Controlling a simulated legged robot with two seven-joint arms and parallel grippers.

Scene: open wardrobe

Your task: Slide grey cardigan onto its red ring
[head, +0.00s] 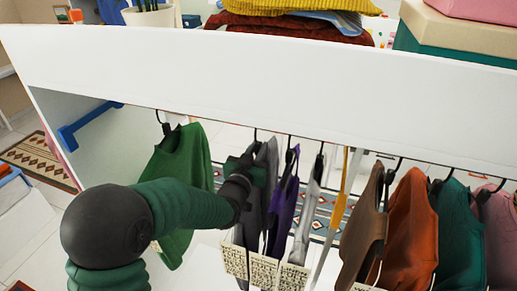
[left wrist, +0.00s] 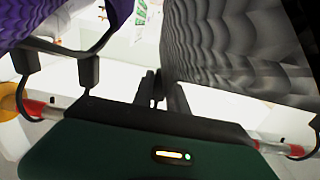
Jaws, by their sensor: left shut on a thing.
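The grey cardigan (head: 268,160) hangs from the rail in the head view, left of a purple garment (head: 284,205). A large grey knitted surface, which looks like the cardigan, fills the upper right of the left wrist view (left wrist: 240,45). My left gripper (head: 242,180) is at its upper part, and its dark fingers (left wrist: 158,88) are close together. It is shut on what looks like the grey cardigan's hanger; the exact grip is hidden. Red bands show on the rail at left (left wrist: 38,108) and right (left wrist: 272,148) in the left wrist view. My right gripper is out of view.
A second grey garment (head: 306,215), then brown (head: 364,222), orange (head: 410,225) and teal (head: 458,225) ones hang to the right. The white wardrobe top (head: 250,75) lies above the rail.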

